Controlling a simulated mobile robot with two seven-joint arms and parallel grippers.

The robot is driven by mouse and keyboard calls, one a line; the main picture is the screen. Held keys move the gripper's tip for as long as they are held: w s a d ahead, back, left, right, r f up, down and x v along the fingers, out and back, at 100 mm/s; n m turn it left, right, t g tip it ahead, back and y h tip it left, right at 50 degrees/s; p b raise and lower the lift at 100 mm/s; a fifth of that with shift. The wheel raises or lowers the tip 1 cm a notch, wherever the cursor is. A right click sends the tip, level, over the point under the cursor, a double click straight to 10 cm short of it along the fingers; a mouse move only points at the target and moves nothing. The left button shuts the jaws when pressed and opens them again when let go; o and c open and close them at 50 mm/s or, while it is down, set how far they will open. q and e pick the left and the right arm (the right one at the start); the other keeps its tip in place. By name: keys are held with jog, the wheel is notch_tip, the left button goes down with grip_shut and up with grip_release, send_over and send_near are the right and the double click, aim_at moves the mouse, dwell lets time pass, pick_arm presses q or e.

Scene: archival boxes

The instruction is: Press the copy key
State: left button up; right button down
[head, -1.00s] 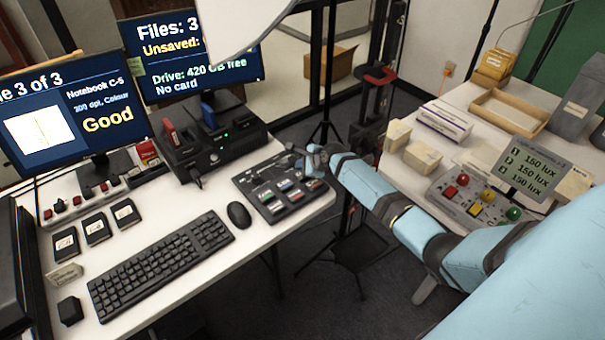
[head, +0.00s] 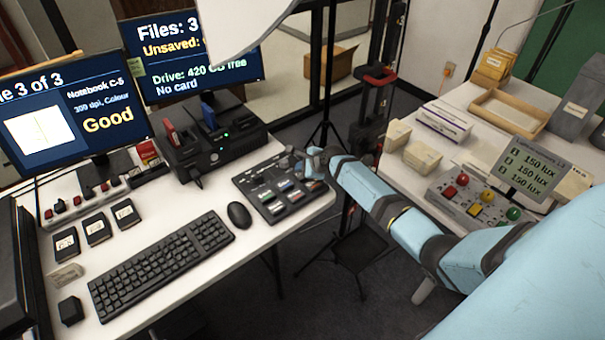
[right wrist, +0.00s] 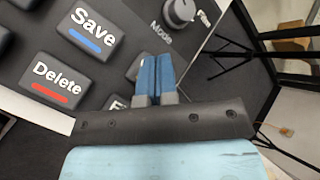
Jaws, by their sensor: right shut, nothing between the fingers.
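The dark key panel (head: 262,181) lies on the desk in the head view, its key labels too small to read. In the right wrist view its Save key (right wrist: 91,35) has a blue bar and its Delete key (right wrist: 58,80) a red bar. My right gripper (head: 298,165) is over the panel's right part. Its blue fingers (right wrist: 154,62) are shut and empty, and they cover most of a pale-edged key whose label is hidden. Another key starting with F is cut off behind the gripper. I cannot read a copy label or tell whether the fingertips touch. My left gripper is out of view.
A knob (right wrist: 178,12) marked Mode stands near the fingers. A mouse (head: 239,215) and keyboard (head: 162,264) lie left of the panel. A black card reader dock (head: 215,152) stands behind it. A gap separates this desk from the right table.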

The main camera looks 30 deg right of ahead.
jog(key=shift+f, duration=0.55)
dwell(0.7)
jog(key=shift+r+p, duration=0.9)
jog(key=shift+p, duration=0.15)
jog(key=shift+r, duration=0.1)
notch_tip(320, 180, up, 5)
jog(key=p, duration=0.5)
jog(key=shift+p, duration=0.4)
